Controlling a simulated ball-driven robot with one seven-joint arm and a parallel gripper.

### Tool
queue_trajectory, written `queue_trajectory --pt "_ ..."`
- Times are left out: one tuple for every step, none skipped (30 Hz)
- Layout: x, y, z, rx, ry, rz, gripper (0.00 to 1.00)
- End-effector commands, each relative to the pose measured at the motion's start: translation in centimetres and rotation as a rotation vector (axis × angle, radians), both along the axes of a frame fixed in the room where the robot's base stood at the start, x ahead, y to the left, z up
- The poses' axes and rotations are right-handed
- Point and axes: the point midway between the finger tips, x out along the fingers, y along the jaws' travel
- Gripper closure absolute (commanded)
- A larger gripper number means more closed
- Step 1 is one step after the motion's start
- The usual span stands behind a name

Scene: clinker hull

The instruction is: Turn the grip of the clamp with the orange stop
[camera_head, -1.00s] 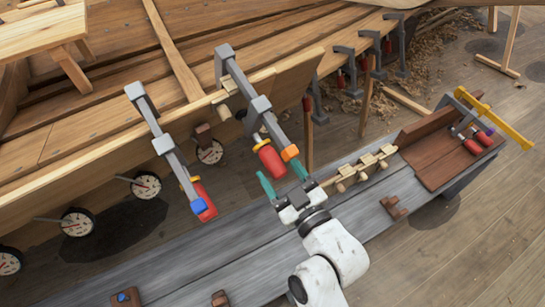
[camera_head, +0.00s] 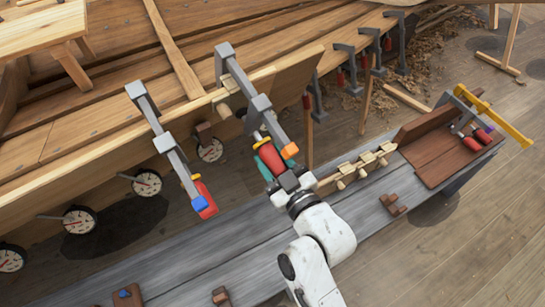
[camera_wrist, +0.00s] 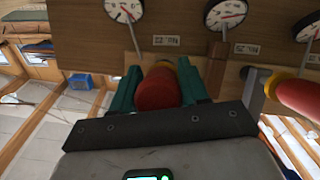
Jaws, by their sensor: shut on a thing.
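The clamp with the orange stop (camera_head: 290,151) hangs on the hull plank's edge, its grey bar slanting down to the right. Its red grip (camera_head: 270,158) lies between the teal fingers of my gripper (camera_head: 268,166), which is shut on it. In the wrist view the rounded end of the red grip (camera_wrist: 158,90) sits between both teal fingers of my gripper (camera_wrist: 159,92), with a yellow collar behind it. A second clamp with a blue stop (camera_head: 200,204) hangs to the left; its red grip (camera_wrist: 300,98) shows at the right of the wrist view.
A grey plank bench (camera_head: 190,255) runs below, with wooden pegs (camera_head: 360,165) on a rail and a brown tray (camera_head: 440,158) at right.

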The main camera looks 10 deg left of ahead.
Motion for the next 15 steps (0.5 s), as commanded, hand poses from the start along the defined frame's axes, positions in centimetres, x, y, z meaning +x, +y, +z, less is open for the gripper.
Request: queue_trajectory --pt "-0.01 0.00 0.00 0.000 0.000 0.000 0.75" --pt "-0.01 -0.01 0.00 0.000 0.000 0.000 0.78" --pt "-0.01 -0.01 0.00 0.000 0.000 0.000 0.82" --pt "-0.01 -0.01 0.00 0.000 0.000 0.000 0.85" --pt "-0.01 0.00 0.00 0.000 0.000 0.000 0.86" --pt "-0.01 0.00 -0.01 0.000 0.000 0.000 0.86" --pt "-0.01 0.00 -0.02 0.001 0.001 0.001 0.86" --pt "-0.01 0.00 -0.03 0.002 0.002 0.001 0.86" --pt "-0.01 0.00 -0.06 0.005 0.003 0.002 0.86" --pt "-0.02 0.01 -0.09 0.008 0.006 0.004 0.86" --pt "-0.03 0.02 -0.12 0.013 0.010 0.006 0.86" --pt "-0.03 0.04 -0.18 0.019 0.015 0.010 0.86" --pt "-0.03 0.04 -0.22 0.025 0.020 0.013 0.86" --pt "-0.03 0.04 -0.26 0.033 0.027 0.017 0.86" --pt "-0.03 0.04 -0.30 0.045 0.037 0.024 0.86"
